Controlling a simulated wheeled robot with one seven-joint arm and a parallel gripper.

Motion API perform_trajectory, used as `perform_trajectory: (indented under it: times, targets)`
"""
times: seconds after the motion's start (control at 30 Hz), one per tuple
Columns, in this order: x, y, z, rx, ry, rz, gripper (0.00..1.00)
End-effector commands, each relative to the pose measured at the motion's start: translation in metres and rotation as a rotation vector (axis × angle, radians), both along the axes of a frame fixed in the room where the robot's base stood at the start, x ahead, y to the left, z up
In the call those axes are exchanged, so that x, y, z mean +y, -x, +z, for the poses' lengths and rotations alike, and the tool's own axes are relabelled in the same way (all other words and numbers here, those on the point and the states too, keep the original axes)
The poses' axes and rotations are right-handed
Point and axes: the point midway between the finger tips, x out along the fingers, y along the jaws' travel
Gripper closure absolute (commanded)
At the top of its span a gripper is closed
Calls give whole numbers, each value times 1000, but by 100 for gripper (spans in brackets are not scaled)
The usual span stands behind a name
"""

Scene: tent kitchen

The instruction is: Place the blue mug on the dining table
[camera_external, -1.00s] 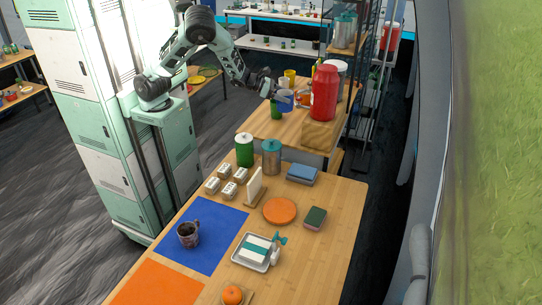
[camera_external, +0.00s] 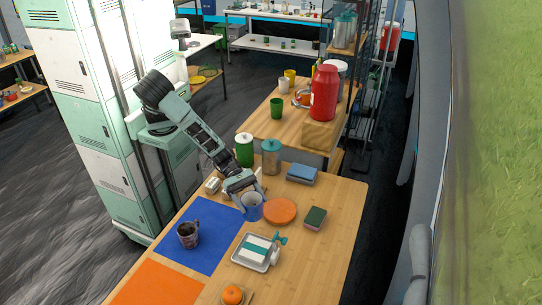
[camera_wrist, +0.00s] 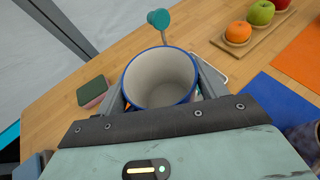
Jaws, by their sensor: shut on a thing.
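The blue mug (camera_external: 251,208) is held by my gripper (camera_external: 244,192) over the near dining table (camera_external: 330,220), between the blue placemat and the orange plate. In the wrist view the mug (camera_wrist: 160,80) is upright, with a white inside and a blue rim, and it is empty. My gripper (camera_wrist: 165,90) is shut on it, with a finger on each side. I cannot tell whether the mug's base touches the table.
A dark mug (camera_external: 188,235) stands on the blue placemat (camera_external: 215,260). An orange plate (camera_external: 280,211), a white butter dish (camera_external: 256,252), a sponge (camera_external: 314,218) and canisters (camera_external: 271,157) are close by. The table's right side is mostly bare.

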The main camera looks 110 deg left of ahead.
Motion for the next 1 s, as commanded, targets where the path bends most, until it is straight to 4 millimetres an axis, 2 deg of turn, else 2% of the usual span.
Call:
perform_trajectory:
  times: [0.03, 0.17, 0.3, 0.5, 0.6, 0.7, 0.8, 0.9, 1.0]
  targets:
    - [-28, 5, -6, -3, 2, -62, 54]
    - [-92, 25, -11, -4, 4, -220, 54]
    - [-160, 53, -13, -5, 2, -396, 54]
    - [-248, 106, -9, -7, -1, -649, 54]
    - [-284, 133, -4, -9, -1, -761, 54]
    - [-311, 158, 1, -8, -3, -853, 54]
    - [-329, 175, 6, -8, -4, -917, 54]
    - [-339, 186, 8, -6, -5, -954, 54]
    - [-343, 191, -2, -2, -7, -970, 54]
